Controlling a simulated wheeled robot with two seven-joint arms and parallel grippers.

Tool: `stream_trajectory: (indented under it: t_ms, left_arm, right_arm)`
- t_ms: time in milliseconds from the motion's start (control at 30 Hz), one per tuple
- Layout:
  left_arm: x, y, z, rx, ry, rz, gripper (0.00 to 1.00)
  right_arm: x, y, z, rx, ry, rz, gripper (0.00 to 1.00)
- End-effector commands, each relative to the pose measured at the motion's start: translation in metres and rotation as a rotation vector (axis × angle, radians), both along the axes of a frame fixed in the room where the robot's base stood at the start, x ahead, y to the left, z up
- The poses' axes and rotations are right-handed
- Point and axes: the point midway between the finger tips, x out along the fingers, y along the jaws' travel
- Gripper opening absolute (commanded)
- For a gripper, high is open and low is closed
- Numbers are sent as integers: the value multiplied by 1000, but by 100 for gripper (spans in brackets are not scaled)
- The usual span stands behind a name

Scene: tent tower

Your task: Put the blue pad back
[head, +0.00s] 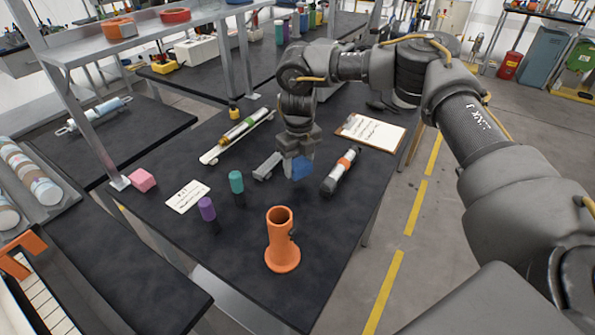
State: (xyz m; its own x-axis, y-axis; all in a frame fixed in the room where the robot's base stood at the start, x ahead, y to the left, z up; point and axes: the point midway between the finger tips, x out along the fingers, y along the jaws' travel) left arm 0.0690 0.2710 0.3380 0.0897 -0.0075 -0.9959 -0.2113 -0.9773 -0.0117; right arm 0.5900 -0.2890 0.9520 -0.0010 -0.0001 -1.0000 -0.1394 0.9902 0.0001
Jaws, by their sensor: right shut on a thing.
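The blue pad (302,168) is a small blue block at the end of my right arm, above the middle of the dark table. My right gripper (292,165) points down and is shut on it. The gripper's fingers and wrist hide part of the pad. I cannot tell whether the pad touches the table top. My left gripper is not in view.
An orange stand with a tube (281,241) is at the table's front.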

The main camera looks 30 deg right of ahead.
Motion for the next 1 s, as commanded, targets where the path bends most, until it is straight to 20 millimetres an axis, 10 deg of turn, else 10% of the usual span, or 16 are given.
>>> stream_trajectory:
  t_ms: [767, 800, 1000]
  left_arm:
    - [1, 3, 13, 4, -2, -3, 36]
    - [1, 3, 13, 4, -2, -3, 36]
    - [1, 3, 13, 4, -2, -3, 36]
  right_arm:
    - [5, 0, -40, 0, 0, -2, 32]
    - [5, 0, -40, 0, -1, -1, 56]
    - [5, 0, -39, 0, -1, -2, 75]
